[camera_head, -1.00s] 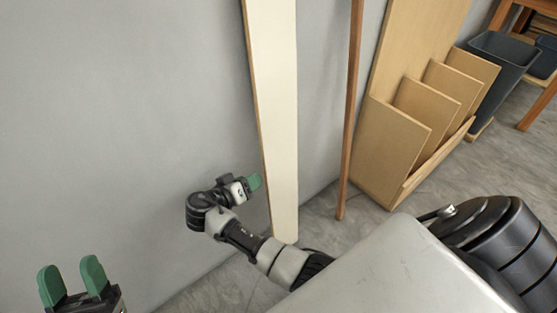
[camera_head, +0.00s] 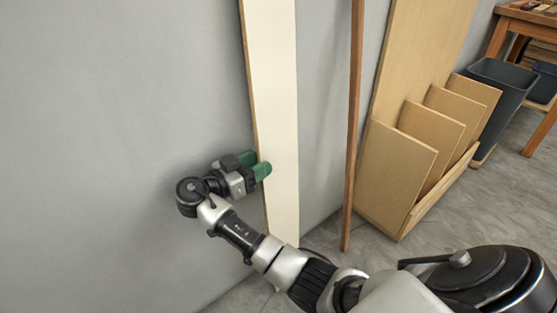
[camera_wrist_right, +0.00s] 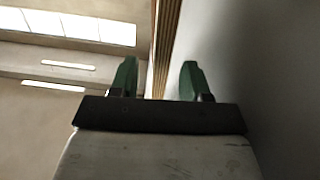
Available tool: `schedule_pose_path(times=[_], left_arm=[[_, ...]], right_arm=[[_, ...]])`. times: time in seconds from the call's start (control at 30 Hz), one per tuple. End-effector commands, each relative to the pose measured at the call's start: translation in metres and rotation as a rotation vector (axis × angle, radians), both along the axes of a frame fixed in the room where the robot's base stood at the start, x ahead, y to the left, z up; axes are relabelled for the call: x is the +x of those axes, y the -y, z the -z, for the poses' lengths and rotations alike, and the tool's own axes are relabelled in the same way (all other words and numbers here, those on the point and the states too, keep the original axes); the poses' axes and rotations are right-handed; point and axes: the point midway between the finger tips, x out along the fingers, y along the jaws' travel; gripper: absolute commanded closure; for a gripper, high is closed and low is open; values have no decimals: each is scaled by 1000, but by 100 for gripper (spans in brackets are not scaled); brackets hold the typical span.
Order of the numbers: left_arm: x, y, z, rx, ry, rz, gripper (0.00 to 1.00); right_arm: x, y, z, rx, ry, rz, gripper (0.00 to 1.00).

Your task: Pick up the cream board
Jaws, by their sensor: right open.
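The cream board (camera_head: 272,90) is a tall, narrow plank standing upright against the grey wall, with a brown left edge. My right gripper (camera_head: 257,165) is at that left edge, at about mid-picture height. One green finger overlaps the cream face; the other is partly hidden behind the edge. My left gripper is out of view.
A thin brown wooden strip (camera_head: 352,130) leans on the wall right of the board. Beyond it stand a wooden rack (camera_head: 392,180) holding several panels, a dark bin (camera_head: 500,90) and a wooden table (camera_head: 530,25). The grey wall (camera_head: 110,130) left of the board is bare.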

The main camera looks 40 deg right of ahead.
Motion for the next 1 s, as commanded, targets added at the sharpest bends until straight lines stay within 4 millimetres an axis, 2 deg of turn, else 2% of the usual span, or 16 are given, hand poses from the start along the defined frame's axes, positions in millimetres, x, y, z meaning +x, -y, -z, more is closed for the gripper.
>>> schedule_pose_path(times=[0.03,0.2,0.5,0.57,0.8,0.83,1.0], left_arm=[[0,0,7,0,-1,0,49],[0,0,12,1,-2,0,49],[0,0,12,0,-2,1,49],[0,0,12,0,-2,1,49],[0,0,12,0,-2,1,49],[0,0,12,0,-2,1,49],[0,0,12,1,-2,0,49]], right_arm=[[0,10,5,-3,2,3,53],[2,32,4,-2,1,1,53],[3,37,3,0,0,0,53],[3,37,3,0,0,0,61],[3,37,3,0,-1,0,98],[3,37,3,0,-1,0,100],[3,37,3,0,-1,0,100]])
